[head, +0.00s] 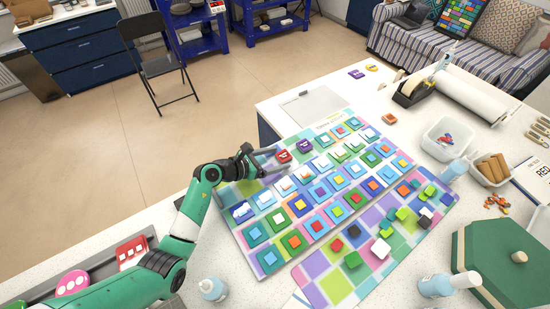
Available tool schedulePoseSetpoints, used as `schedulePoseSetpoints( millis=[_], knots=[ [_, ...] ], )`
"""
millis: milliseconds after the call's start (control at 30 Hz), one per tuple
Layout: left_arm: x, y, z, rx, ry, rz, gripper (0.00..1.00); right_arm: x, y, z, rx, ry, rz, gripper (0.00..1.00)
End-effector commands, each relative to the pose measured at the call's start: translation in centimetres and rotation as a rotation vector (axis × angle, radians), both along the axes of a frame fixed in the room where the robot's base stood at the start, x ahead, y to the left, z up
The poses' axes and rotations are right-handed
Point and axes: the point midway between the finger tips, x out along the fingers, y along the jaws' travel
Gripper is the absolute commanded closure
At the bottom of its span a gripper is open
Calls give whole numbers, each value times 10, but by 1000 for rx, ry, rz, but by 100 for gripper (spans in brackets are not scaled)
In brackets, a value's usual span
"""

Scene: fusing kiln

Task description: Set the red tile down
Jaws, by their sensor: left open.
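The red tile (284,156) with pale markings lies at the far left edge of the patterned board (240,188), just left of a purple tile (305,146). My left gripper (277,160) reaches in from the left with its jaws open. Its fingertips are right at the red tile, one on the far side and one on the near side. I cannot tell whether they touch it. My right gripper is not in view.
Rows of stacked coloured tiles fill the board. A second board (312,289) with loose tiles lies nearer. A white tub (432,148), a tape dispenser (408,100) and a green lidded box (480,270) stand to the right. A pale sheet (314,103) lies beyond.

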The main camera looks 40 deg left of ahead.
Motion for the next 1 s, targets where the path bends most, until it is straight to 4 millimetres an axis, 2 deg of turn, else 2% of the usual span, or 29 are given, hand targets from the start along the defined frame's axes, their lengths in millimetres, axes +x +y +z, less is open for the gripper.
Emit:
schedulePoseSetpoints(
  millis=[167, 400, 600, 767, 1000],
  knots=[
    [-7, 2, 8, 0, 0, 2, 16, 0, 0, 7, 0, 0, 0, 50],
    [-56, 13, 31, 1, 0, 4, 16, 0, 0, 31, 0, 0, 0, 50],
    [-95, 21, 45, -1, 0, 4, 16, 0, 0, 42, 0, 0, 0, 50],
    [-108, 23, 49, 0, 0, 1, 16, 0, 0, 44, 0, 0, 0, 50],
    [-109, 23, 49, 1, 0, -1, 16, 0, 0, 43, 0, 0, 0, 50]
  ],
)
